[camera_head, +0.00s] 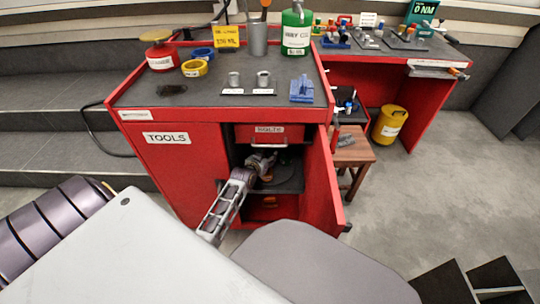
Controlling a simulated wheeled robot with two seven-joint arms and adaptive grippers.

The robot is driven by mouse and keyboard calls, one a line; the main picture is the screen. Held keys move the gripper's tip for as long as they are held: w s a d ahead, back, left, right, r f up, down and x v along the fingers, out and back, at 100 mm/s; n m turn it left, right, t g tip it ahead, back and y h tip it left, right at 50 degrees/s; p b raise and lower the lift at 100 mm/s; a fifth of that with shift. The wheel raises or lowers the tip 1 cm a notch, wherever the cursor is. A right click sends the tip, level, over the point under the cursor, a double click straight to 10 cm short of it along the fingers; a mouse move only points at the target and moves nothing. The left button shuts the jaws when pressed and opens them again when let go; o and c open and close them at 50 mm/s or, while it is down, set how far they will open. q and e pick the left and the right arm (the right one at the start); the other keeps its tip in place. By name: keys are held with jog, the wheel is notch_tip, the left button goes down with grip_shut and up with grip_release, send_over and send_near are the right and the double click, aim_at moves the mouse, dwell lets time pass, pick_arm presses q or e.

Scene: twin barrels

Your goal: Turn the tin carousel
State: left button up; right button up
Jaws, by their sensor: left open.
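The red tool cabinet (183,180) has its right-hand door open, and the tin carousel looks to be the dark round plate (291,172) on the shelf inside. A small brown round thing (267,178), possibly a tin, shows at it. My left gripper (265,160) reaches into the opening from the lower left, at the near left side of the plate. It is open and seems to hold nothing. I cannot tell whether its fingers touch the carousel. The arm and gripper hide part of the plate. My right gripper is out of view.
The open door (322,182) stands to the right of the opening. A drawer marked BOLTS (270,134) is above the shelf, and a red bin (268,207) is below. A wooden stool (353,150) and a yellow can (389,125) stand right of the cabinet.

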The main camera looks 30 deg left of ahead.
aim_at(270, 152)
pick_arm(q)
jog(key=shift+b+x, duration=0.3)
jog(key=shift+x, duration=0.5)
jog(key=shift+b+x, duration=0.45)
jog(key=shift+x, duration=0.6)
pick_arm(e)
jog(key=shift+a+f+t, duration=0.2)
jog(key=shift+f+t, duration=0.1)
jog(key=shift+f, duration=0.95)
pick_arm(q)
jog(key=shift+c, duration=0.5)
grip_shut()
